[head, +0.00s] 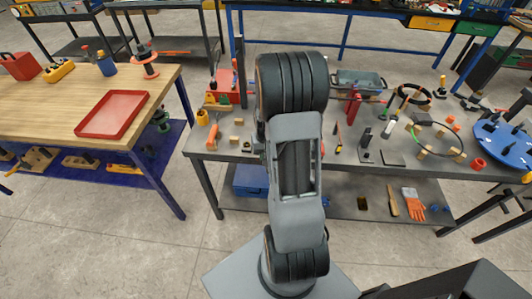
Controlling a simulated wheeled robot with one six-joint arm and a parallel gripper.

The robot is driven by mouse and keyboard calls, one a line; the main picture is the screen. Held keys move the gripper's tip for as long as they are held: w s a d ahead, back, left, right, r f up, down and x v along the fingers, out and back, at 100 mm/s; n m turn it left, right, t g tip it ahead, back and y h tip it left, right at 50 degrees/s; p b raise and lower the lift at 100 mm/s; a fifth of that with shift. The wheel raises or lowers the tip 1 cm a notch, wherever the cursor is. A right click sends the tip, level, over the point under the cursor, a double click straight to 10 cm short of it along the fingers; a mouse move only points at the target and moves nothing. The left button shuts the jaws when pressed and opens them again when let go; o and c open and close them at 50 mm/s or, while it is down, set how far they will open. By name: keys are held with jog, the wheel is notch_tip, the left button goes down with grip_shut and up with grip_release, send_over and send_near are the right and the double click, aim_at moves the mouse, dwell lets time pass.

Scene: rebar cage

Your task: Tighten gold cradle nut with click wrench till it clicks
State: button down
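My arm stands upright in the middle of the head view, and its links cover part of the grey workbench (225,156). My gripper is not visible; it is hidden behind the arm or out of frame. I cannot pick out the gold cradle nut at this size. I cannot identify the click wrench for sure either; a slim tool with a dark and orange body (338,138) lies on the bench just right of the arm. A red upright clamp-like part (353,104) stands behind that tool.
A wooden table (50,118) with a red tray (113,114) stands left, with a floor gap before the grey bench. A grey bin (360,80), a green-black ring (437,139) on blocks and a blue round plate (502,144) are right. Orange gloves (412,203) lie on the lower shelf.

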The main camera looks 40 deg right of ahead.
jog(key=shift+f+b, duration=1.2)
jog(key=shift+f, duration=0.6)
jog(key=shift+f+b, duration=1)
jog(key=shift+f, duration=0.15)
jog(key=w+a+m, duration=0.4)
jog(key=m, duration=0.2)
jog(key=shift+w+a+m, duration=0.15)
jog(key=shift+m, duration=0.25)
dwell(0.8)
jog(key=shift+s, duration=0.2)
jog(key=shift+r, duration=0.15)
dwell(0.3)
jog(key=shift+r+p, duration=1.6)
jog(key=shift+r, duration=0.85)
